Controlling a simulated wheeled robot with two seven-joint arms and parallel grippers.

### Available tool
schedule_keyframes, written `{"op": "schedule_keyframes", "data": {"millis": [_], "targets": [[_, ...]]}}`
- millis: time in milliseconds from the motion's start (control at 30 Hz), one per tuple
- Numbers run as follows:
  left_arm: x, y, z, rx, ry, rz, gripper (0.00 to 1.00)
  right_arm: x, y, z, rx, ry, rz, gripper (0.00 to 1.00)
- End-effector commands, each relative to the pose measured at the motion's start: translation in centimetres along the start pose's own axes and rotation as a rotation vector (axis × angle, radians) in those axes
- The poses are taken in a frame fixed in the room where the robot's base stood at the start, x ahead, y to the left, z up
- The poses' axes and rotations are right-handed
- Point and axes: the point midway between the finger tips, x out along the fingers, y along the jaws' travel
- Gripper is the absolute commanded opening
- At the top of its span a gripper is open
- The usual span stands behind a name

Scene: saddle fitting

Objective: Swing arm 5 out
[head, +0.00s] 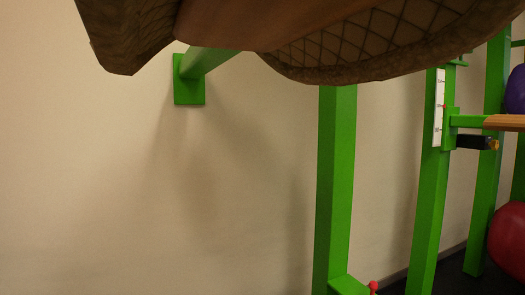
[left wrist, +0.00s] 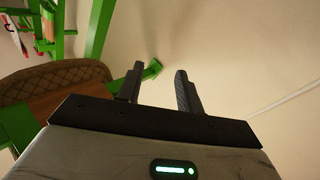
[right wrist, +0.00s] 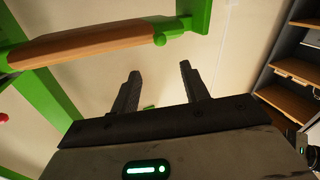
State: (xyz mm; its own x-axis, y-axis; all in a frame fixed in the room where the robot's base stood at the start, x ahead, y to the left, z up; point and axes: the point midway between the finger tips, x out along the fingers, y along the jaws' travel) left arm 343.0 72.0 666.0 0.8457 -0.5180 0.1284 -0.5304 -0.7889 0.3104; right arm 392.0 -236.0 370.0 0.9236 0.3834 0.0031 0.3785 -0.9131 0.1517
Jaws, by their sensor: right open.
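No number shows, so I cannot tell which arm is arm 5. My right gripper (right wrist: 160,82) is open and empty, below that arm's end in the picture. My left gripper (left wrist: 157,85) has its fingers apart with nothing between them, right of a brown quilted saddle (left wrist: 85,72). In the head view a wood-topped arm (head: 503,122) sticks out from a post at right. Neither gripper shows there.
The saddle (head: 365,45) overhangs the top of the head view and hides what is behind it. Green posts (head: 335,190) stand before a beige wall (head: 120,190). A purple ball (head: 516,90) and a red ball (head: 509,240) are at right. Wooden shelves (right wrist: 297,70) stand right of my right gripper.

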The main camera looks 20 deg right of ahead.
Motion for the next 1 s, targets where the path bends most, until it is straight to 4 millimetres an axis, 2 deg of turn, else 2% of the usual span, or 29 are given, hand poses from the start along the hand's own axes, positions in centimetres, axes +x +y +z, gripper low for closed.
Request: {"op": "schedule_keyframes", "data": {"millis": [33, 300, 500, 700, 1000], "targets": [[0.2, -0.1, -0.2, 0.043, 0.037, 0.012, 0.36, 1.3, -0.1, 0.3, 0.000, 0.006, 0.001, 0.45], [0.7, 0.6, -3.6, 0.281, 0.265, 0.080, 0.36, 7.3, -0.1, 0.5, -0.001, 0.006, 0.000, 0.45], [0.4, 1.8, -5.8, 0.441, 0.423, 0.134, 0.36, 10.8, -0.1, 0.4, 0.000, 0.003, 0.000, 0.45], [0.0, 2.8, -6.9, 0.527, 0.513, 0.168, 0.36, 12.6, -0.1, 0.3, -0.001, 0.000, 0.000, 0.45], [-0.1, 3.0, -7.2, 0.545, 0.531, 0.174, 0.36, 12.9, -0.1, 0.2, -0.001, 0.000, 0.000, 0.45]]}}
